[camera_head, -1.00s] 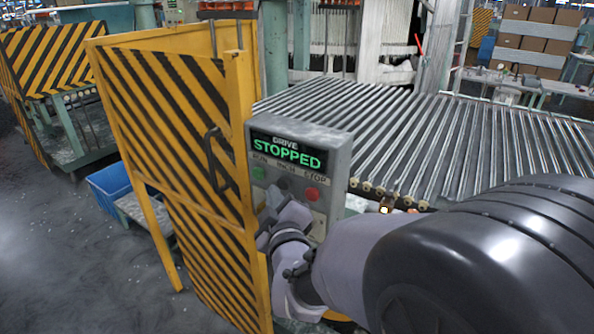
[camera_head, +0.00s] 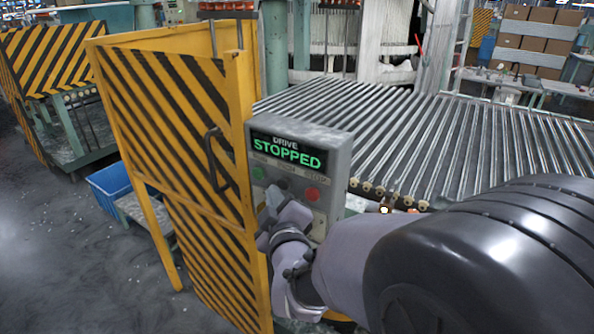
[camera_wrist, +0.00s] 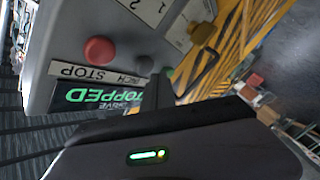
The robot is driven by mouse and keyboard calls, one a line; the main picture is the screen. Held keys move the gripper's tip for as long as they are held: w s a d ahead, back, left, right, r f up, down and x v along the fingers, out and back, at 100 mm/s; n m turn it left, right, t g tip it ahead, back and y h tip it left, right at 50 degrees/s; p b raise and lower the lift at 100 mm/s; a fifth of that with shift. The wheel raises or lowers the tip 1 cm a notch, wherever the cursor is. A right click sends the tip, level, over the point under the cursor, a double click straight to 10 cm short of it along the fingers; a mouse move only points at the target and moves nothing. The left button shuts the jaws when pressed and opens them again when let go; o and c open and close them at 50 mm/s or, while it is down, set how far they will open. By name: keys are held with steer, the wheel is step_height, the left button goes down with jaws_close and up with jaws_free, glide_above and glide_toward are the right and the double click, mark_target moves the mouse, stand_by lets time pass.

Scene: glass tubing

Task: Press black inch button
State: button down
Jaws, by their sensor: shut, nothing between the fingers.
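The grey control box (camera_head: 336,150) has a display reading DRIVE STOPPED in green. Below it are a green button (camera_head: 258,172), the black inch button (camera_head: 282,183) and a red stop button (camera_head: 312,194). In the wrist view the inch button (camera_wrist: 144,63) sits beside the red button (camera_wrist: 100,50), above a partly hidden INCH label. My gripper (camera_head: 272,205) is shut and empty, just in front of the box and below the buttons in the head view. Its dark fingers (camera_wrist: 161,88) appear close beside the inch button in the wrist view. I cannot tell whether they touch the panel.
A yellow-and-black striped guard (camera_head: 175,130) with a handle stands directly left of the box. A roller conveyor (camera_head: 430,140) runs behind and right of it. A blue bin (camera_head: 108,187) is at the left. The grey floor (camera_head: 70,260) at the left front is clear.

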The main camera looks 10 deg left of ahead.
steer(key=shift+w, duration=0.1)
stand_by(0.3)
steer(key=shift+w+d+b, duration=0.15)
steer(key=shift+w+b, duration=0.2)
